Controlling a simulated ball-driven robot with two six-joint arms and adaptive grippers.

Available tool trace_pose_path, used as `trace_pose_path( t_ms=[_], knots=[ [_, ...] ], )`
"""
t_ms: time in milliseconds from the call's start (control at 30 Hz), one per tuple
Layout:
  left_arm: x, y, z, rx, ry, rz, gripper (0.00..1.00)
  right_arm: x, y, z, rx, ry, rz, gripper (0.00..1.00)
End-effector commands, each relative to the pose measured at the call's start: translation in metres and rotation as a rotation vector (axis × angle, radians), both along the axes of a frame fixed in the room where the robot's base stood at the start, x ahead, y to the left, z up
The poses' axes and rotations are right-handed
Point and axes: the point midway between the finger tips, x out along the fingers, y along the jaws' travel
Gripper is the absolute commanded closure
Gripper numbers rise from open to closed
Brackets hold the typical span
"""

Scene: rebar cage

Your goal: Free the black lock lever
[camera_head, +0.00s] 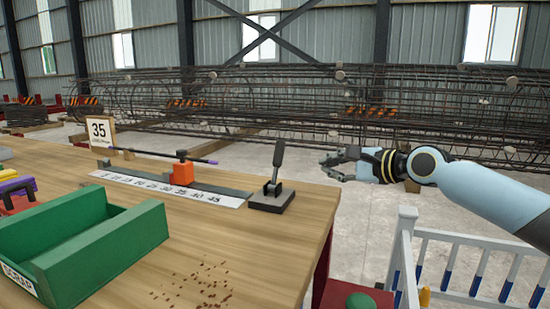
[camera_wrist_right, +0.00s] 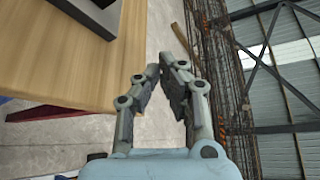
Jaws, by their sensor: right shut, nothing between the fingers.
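The black lock lever (camera_head: 278,160) stands nearly upright, tilted slightly, on a dark square base (camera_head: 271,197) near the right edge of the wooden table. Part of a dark base-like object (camera_wrist_right: 95,14) shows at the top left of the right wrist view. My right gripper (camera_head: 326,166) is to the right of the lever, past the table edge, apart from it. It is shut and empty; its fingers also show in the right wrist view (camera_wrist_right: 163,68). My left gripper is not in view.
A ruler strip (camera_head: 165,186) and an orange block (camera_head: 182,173) under a thin rod lie left of the lever. A green scrap bin (camera_head: 110,243) is at the front left. A "35" sign (camera_head: 101,131) stands behind. A white railing (camera_head: 405,250) is at the lower right.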

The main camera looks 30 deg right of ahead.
Motion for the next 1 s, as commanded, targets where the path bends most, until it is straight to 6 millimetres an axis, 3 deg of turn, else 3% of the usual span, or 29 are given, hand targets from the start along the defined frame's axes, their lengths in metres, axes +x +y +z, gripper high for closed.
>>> trace_pose_path(
  t_ms=[100, 300, 400, 567, 800, 1000],
  knots=[
    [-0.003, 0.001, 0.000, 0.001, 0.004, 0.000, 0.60, 0.001, -0.002, 0.002, 0.009, -0.002, -0.005, 1.00],
    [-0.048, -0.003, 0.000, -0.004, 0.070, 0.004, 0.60, 0.001, -0.001, 0.001, 0.007, -0.002, -0.003, 1.00],
    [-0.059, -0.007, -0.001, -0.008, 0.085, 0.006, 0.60, 0.002, -0.001, 0.001, 0.008, -0.003, -0.004, 1.00],
    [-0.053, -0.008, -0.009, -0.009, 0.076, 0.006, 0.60, 0.016, 0.003, -0.005, 0.010, -0.003, -0.005, 1.00],
    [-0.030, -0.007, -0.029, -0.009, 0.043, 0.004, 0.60, 0.062, 0.015, -0.018, 0.013, -0.003, -0.004, 1.00],
    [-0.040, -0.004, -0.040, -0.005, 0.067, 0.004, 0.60, 0.097, 0.027, -0.026, 0.010, -0.002, -0.001, 1.00]
  ],
)
